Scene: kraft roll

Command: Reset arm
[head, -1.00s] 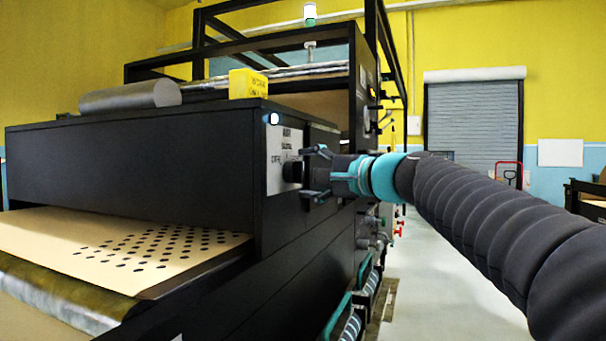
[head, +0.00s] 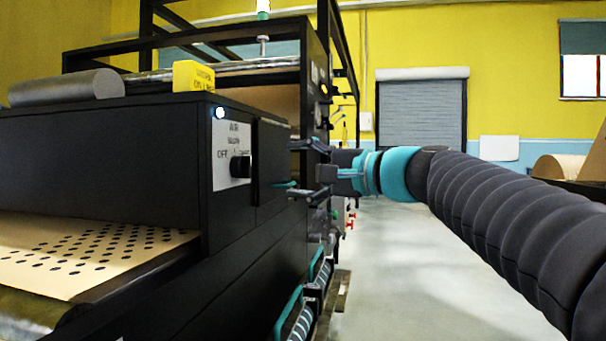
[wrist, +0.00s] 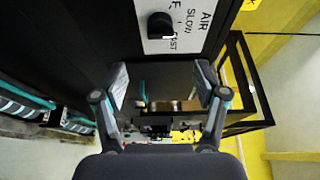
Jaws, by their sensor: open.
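My gripper (head: 296,171) is open and empty, beside the right side of the black machine. In the wrist view its two fingers (wrist: 162,90) are spread wide with nothing between them. A white panel (head: 230,152) on the machine carries a black knob (head: 240,167) and the lettering AIR. The knob also shows in the wrist view (wrist: 160,25), beyond the fingertips and apart from them. My arm reaches in from the right.
A perforated kraft sheet (head: 80,250) lies in the machine's opening at lower left. A yellow block (head: 193,76) and a grey roll (head: 68,88) sit on top. Teal-trimmed parts (head: 290,312) line the machine's lower side. The floor (head: 405,270) to the right is clear.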

